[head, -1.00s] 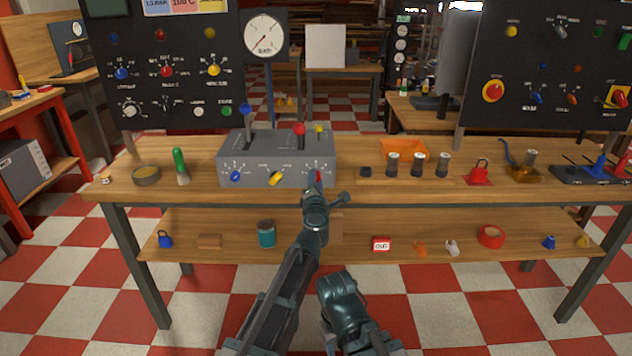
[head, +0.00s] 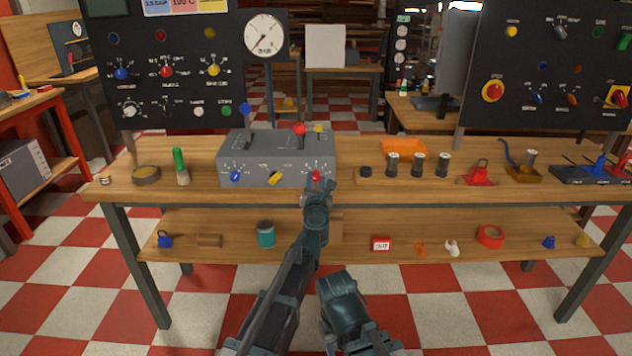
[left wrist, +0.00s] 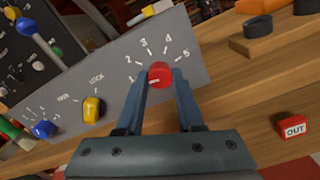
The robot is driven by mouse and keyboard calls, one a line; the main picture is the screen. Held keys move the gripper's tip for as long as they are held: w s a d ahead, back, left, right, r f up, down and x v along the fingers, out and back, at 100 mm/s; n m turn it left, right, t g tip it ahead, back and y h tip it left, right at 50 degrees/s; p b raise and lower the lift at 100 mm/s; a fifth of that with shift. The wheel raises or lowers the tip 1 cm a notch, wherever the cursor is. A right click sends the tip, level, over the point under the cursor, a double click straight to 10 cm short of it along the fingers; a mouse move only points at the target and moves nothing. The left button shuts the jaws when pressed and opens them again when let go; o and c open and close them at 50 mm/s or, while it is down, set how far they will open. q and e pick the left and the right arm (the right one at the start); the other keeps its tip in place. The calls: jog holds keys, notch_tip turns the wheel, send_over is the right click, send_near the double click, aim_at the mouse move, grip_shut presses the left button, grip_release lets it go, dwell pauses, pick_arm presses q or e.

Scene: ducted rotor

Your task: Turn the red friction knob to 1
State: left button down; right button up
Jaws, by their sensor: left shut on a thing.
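The red friction knob (left wrist: 160,74) sits on the sloping front of the grey console (head: 226,172), at the right end of its row of knobs. In the left wrist view it lies between the fingertips of my left gripper (left wrist: 160,78), which is shut on it. Its pale mark points left, roughly toward the 1 on the printed scale of 1 to 5. In the head view the red knob (head: 316,175) shows just above my left gripper (head: 319,185).
A yellow knob (left wrist: 93,109) and a blue knob (left wrist: 43,129) are left of the red one. Levers stand on the console top. Dark cylinders (head: 418,164) and a red padlock (head: 479,176) are on the bench to the right.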

pick_arm(q)
jog(key=shift+s, duration=0.1)
dwell(0.4)
jog(key=c, duration=0.5)
grip_release()
